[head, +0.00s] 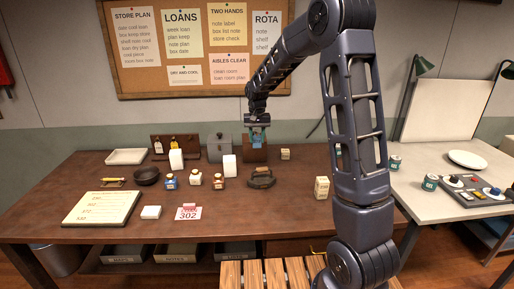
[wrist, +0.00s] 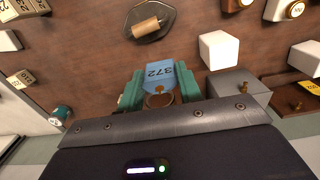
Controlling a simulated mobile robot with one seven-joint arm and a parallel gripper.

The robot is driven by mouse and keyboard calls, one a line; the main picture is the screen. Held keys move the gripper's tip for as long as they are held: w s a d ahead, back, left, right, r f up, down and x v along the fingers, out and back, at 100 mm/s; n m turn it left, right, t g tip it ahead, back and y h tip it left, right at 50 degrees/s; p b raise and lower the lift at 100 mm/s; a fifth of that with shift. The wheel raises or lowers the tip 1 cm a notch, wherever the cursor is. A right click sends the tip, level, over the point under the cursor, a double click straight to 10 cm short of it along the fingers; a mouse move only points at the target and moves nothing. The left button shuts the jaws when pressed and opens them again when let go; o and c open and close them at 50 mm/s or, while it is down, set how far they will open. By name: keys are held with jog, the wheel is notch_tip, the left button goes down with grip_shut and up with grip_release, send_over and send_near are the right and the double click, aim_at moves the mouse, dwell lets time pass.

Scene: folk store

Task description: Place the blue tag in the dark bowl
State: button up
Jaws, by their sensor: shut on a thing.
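The blue tag (wrist: 160,73), marked 372, is between the teal fingers of my gripper (wrist: 158,92) in the wrist view. In the head view my gripper (head: 258,133) is shut on the blue tag (head: 256,143), at the back of the brown table in front of a brown wooden box (head: 255,156). The fingers partly hide the tag. The dark bowl (head: 147,175) stands on the table to the left of my gripper, apart from it. The bowl looks empty and is not seen in the wrist view.
A grey box (head: 220,147), white blocks (head: 177,160) and small jars (head: 195,177) stand between gripper and bowl. A white tray (head: 126,156) lies behind the bowl. The table's right front is mostly clear.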

jog(key=shift+r, duration=0.8)
jog(key=w+a+r+n, duration=0.1)
jog(key=w+a+n, duration=0.35)
jog(key=a, duration=0.75)
jog(key=n, duration=1.4)
send_over(147, 175)
jog(key=s+d, duration=0.1)
jog(key=s, duration=0.2)
jog(key=f, duration=0.1)
jog(key=shift+m, duration=0.25)
jog(key=shift+s+d+f, duration=0.1)
jog(key=shift+d+f, duration=0.05)
jog(key=shift+f, duration=3.9)
jog(key=shift+s+d+f, duration=0.1)
jog(key=shift+f, duration=3.95)
